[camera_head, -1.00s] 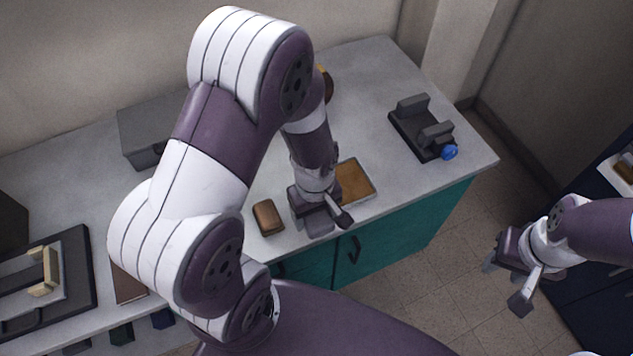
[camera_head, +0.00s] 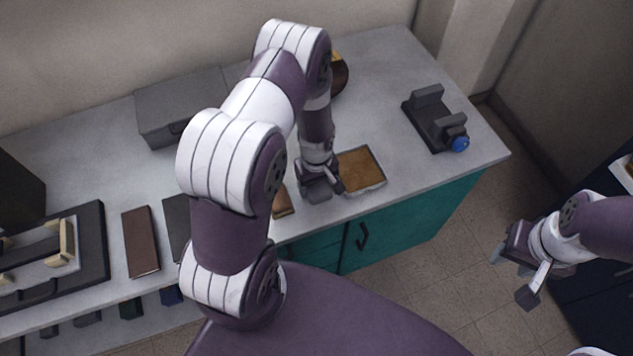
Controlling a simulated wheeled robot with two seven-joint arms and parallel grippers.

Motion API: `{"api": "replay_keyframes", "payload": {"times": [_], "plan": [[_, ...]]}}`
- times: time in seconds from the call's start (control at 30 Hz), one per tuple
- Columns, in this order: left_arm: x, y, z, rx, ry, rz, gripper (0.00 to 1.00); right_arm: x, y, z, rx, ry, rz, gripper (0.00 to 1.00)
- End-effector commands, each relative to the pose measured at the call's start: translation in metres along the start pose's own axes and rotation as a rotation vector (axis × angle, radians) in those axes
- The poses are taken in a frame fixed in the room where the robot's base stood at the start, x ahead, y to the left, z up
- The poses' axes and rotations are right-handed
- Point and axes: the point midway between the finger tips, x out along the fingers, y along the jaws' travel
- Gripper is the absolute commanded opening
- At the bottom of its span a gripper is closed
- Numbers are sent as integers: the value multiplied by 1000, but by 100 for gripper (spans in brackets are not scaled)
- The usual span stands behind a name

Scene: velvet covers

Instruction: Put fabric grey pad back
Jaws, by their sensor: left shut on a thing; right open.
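My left gripper (camera_head: 320,186) points down low over the grey counter, just left of a shallow tray with a brown inside (camera_head: 378,184). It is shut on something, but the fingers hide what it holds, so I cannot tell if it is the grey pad. A flat dark grey piece (camera_head: 177,222) lies on the counter, partly behind my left arm; I cannot tell if it is fabric. My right gripper (camera_head: 512,276) is open and empty, out over the floor at the right, away from the counter.
A small brown block (camera_head: 281,204) sits left of my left gripper. A brown cover (camera_head: 140,243) and a dark tray with a frame (camera_head: 96,240) lie at the left. A grey case (camera_head: 170,100) stands at the back. A black fixture with a blue knob (camera_head: 460,144) stands near the right end.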

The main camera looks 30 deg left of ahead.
Motion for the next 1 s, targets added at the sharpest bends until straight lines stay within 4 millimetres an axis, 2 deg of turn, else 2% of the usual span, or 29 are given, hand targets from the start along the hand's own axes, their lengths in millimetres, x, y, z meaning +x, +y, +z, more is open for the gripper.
{"api": "replay_keyframes", "payload": {"times": [0.03,0.07,0.13,0.4,0.57,0.67,0.9,1.0], "plan": [[3,0,0,0,0,0,41,3,0,0,0,0,0,43],[3,0,0,0,0,0,73,2,0,0,0,0,0,43],[2,0,0,0,0,0,95,2,0,0,0,0,0,43],[2,0,0,0,0,0,95,1,0,0,0,0,0,43],[-10,0,0,0,2,1,95,0,0,0,0,0,0,43],[-29,1,-1,0,3,3,95,2,0,0,0,0,0,43],[-90,1,-1,0,3,3,95,6,0,1,0,0,0,43],[-108,0,0,0,3,2,95,7,0,1,0,0,0,43]]}}
